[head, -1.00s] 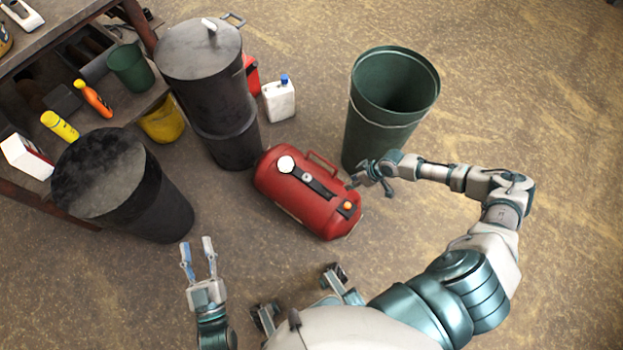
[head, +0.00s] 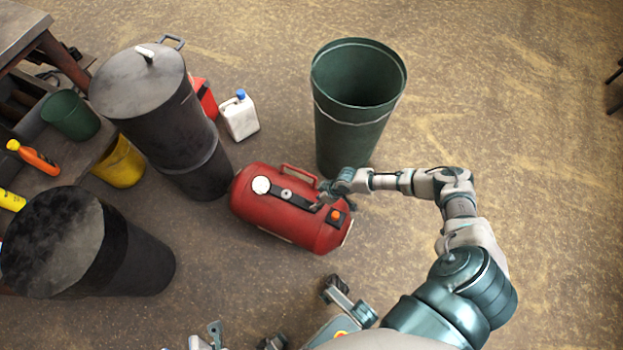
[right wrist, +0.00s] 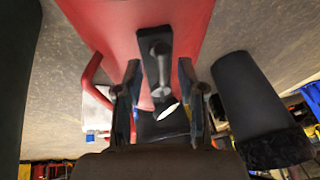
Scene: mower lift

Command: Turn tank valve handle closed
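The red tank (head: 270,222) lies on its side on the floor, with a round white gauge (head: 261,185) and a black strip (head: 292,199) on top. In the right wrist view a grey lever-like valve handle (right wrist: 160,62) stands on the black strip. My right gripper (head: 322,197) is over the tank's top, at the right end of the strip. In the right wrist view its fingers (right wrist: 160,90) are apart, with the strip and handle between them in the picture; I cannot tell if they touch. My left gripper (head: 206,335) is at the bottom edge, partly cut off, fingers apart.
A green bin (head: 345,130) stands just behind the tank. Black bins (head: 165,120) (head: 125,255) stand to the left, and a white jug (head: 240,118) is behind. The tank's red carry handle (head: 300,172) arches up near my right gripper. Floor at the right is clear.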

